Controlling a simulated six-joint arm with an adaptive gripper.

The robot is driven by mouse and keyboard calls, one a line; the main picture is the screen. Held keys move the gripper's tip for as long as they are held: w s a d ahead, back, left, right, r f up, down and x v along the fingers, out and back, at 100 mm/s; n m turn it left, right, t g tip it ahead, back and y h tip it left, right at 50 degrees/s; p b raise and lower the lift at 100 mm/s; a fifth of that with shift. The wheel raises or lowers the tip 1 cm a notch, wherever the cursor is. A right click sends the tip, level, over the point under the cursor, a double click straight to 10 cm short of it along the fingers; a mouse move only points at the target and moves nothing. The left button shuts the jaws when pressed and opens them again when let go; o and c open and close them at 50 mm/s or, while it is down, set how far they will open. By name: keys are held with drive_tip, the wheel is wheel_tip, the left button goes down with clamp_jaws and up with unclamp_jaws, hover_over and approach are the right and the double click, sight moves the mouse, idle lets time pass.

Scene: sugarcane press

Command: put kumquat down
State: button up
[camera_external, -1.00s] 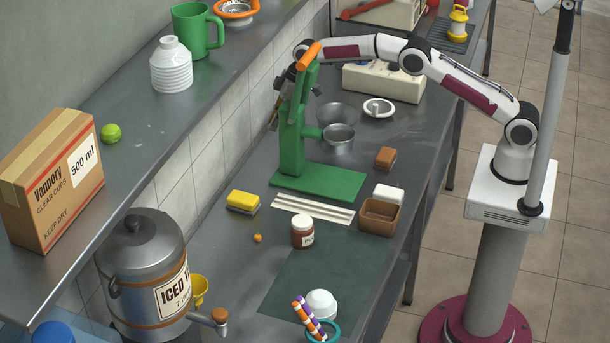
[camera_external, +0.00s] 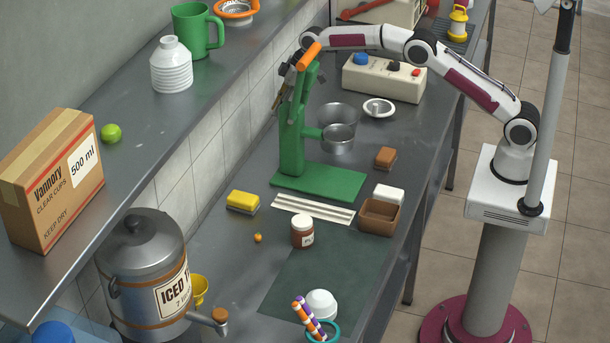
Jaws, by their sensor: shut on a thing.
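A small orange fruit (camera_external: 258,238), which looks like the kumquat, lies on the metal counter (camera_external: 225,275), below the yellow sponge and left of the brown-labelled jar. My gripper (camera_external: 276,104) is far above it in the picture, behind the upper part of the green press (camera_external: 292,140) and its orange handle (camera_external: 308,57). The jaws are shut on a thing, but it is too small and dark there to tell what. The gripper tips point down, apart from the counter.
The yellow sponge (camera_external: 243,201), the jar (camera_external: 302,232), pale strips (camera_external: 313,210) and a brown box (camera_external: 379,216) stand around the press foot. The iced tea urn (camera_external: 143,270) is at the lower left. The dark green mat (camera_external: 300,270) has bare room.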

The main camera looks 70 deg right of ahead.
drive_tip(key=s+d+r, duration=0.4)
drive_tip(key=d, duration=0.1)
drive_tip(key=m, duration=0.1)
hover_over(340, 115)
drive_tip(key=w+a, duration=0.3)
drive_tip(key=a, duration=0.1)
drive_tip(key=s+f, duration=0.1)
drive_tip(key=s, duration=0.1)
drive_tip(key=s+f, duration=0.2)
drive_tip(key=shift+s+a+f, duration=0.1)
drive_tip(key=shift+s+f, duration=0.15)
drive_tip(key=shift+f, duration=3.1)
drive_tip(key=shift+f, duration=1.85)
